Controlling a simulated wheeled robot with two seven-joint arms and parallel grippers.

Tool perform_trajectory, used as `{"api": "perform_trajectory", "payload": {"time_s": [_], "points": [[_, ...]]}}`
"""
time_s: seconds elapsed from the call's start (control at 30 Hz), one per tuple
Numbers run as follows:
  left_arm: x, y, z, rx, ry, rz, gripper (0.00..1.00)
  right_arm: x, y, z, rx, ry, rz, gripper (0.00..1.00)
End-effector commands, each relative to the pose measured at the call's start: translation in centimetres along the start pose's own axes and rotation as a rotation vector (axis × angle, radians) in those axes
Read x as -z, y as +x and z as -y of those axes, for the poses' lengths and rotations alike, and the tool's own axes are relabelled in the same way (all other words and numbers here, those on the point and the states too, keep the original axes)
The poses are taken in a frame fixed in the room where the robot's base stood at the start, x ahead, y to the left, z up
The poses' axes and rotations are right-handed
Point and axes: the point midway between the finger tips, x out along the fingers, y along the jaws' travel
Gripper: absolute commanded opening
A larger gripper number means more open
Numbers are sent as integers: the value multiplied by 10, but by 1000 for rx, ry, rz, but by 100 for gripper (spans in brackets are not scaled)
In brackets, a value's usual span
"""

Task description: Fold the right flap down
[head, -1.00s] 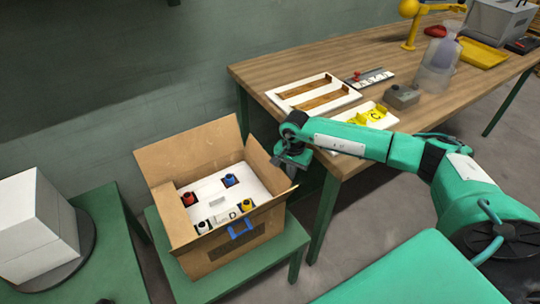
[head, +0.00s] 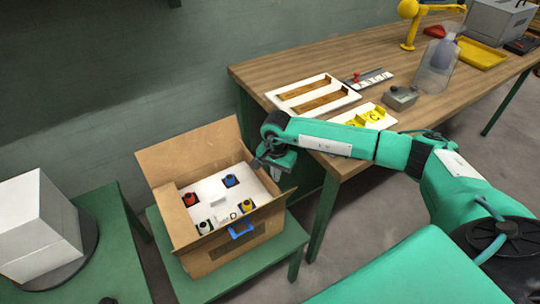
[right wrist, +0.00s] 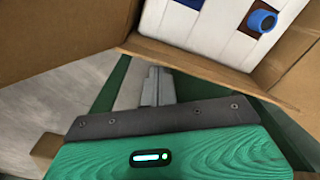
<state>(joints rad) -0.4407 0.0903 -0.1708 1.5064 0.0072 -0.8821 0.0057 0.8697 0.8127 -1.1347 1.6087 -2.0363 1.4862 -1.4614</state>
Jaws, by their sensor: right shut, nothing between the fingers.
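The open cardboard box (head: 215,262) stands on a green stand, its flaps raised. Its right flap (head: 272,205) leans outward along the right side, partly hidden behind my right gripper (head: 277,165). The gripper is shut and empty, at the right flap's upper back part; I cannot tell whether it touches. In the right wrist view the shut fingers (right wrist: 156,86) show just outside a cardboard edge (right wrist: 200,62) of the box. A white insert (head: 217,198) with red, blue, yellow and white-topped spools lies inside the box. My left gripper is not in view.
The wooden workbench (head: 250,75) stands close behind and right of the box, carrying white trays (head: 315,92) and a grey block (head: 400,97). A grey-white block (head: 38,228) sits on a green table at left. Grey floor lies right of the stand.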

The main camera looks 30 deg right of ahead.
Motion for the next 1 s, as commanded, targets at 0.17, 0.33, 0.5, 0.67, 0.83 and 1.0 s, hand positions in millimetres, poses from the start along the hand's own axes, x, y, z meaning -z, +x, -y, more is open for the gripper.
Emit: {"api": "perform_trajectory", "payload": {"time_s": [0.17,0.33,0.5,0.67,0.83,1.0], "points": [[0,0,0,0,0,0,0,-1,0,1,0,0,0,0],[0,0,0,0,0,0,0,-2,0,1,0,-1,0,0],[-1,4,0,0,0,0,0,-10,4,6,1,-2,1,0],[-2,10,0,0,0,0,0,-22,9,13,2,-3,1,0],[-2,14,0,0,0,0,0,-33,13,20,2,-3,1,0],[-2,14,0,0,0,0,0,-36,12,21,1,0,1,0]]}}
